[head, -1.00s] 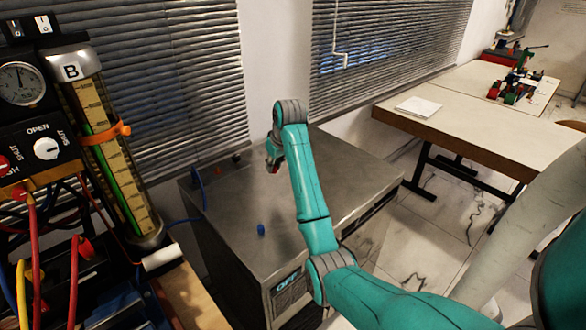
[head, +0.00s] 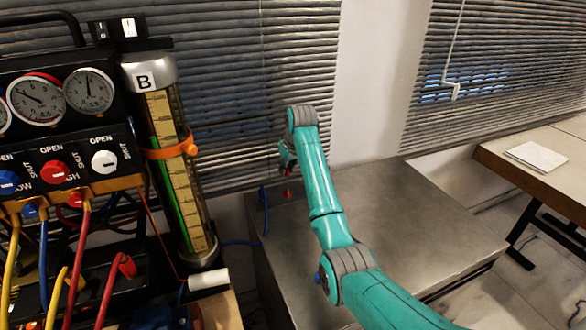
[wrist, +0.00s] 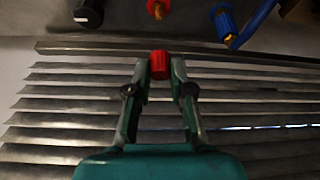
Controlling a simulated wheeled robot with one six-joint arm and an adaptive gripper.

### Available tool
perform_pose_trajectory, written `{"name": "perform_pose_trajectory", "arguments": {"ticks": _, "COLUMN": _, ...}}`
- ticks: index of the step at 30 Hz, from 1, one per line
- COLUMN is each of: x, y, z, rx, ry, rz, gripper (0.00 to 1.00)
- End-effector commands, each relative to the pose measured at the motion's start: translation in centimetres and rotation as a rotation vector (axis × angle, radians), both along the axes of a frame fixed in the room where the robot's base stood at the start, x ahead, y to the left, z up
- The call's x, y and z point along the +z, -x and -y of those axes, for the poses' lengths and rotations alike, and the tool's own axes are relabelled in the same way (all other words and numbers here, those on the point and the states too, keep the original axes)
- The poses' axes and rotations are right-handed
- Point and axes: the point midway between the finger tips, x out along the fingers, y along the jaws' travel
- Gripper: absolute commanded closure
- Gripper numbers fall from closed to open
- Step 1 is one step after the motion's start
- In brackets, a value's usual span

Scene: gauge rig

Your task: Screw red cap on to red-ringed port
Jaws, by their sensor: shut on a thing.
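My gripper (wrist: 159,70) is shut on the red cap (wrist: 159,64), which sits between the fingertips in the wrist view. In the head view my gripper (head: 287,158) is above the back of the metal cabinet, with a bit of red showing at it. The red-ringed port (wrist: 157,9), with a brass-coloured tip, is at the top edge of the wrist view, apart from the cap and nearly in line with it. In the head view the port (head: 288,193) shows as a small red spot below the gripper.
A black fitting (wrist: 88,14) and a blue fitting (wrist: 223,18) with a blue hose flank the port. A blue item (head: 318,277) peeks out beside my arm. The gauge panel (head: 60,150) and a tall cylinder (head: 172,165) stand left. The cabinet top (head: 400,215) is mostly clear.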

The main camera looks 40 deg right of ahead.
Motion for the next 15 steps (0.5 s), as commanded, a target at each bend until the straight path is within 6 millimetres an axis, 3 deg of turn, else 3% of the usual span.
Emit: {"name": "perform_pose_trajectory", "arguments": {"ticks": 15, "x": -1.2, "y": 0.1, "z": 0.0, "rx": -0.003, "ry": -0.001, "rz": -0.001, "gripper": 0.95}}
